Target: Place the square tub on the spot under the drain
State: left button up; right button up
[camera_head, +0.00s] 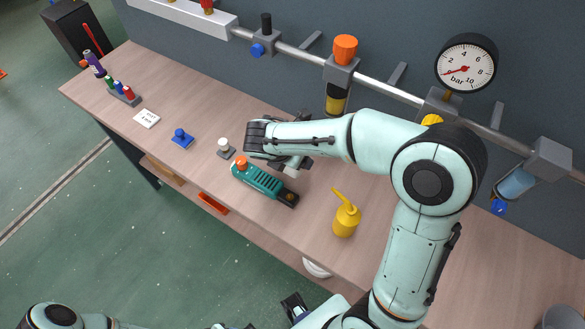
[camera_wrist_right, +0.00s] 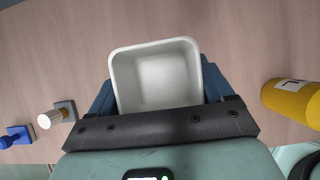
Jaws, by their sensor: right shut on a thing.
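The square tub (camera_wrist_right: 155,75) is a small white open-topped tub with rounded corners. In the right wrist view it sits between the blue fingers of my right gripper (camera_wrist_right: 158,95), which is shut on it. The tub looks empty inside. In the head view my right gripper (camera_head: 292,163) is above the bench, behind the green device, and the arm hides most of the tub. A blue clear bowl (camera_head: 516,184) with a blue knob (camera_head: 499,207) below it hangs from the wall pipe at the right. No marked spot shows under it. A dark part at the bottom edge seems to be my left gripper (camera_head: 294,307); its jaws are unclear.
A white-knobbed block (camera_head: 226,148) and a blue-knobbed block (camera_head: 182,139) are left. A grey cup (camera_head: 563,317) is at lower right. The right bench looks mostly clear.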

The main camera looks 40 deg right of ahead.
aim_at(294, 189)
jog(key=shift+f+b, duration=0.45)
jog(key=shift+f, duration=2.3)
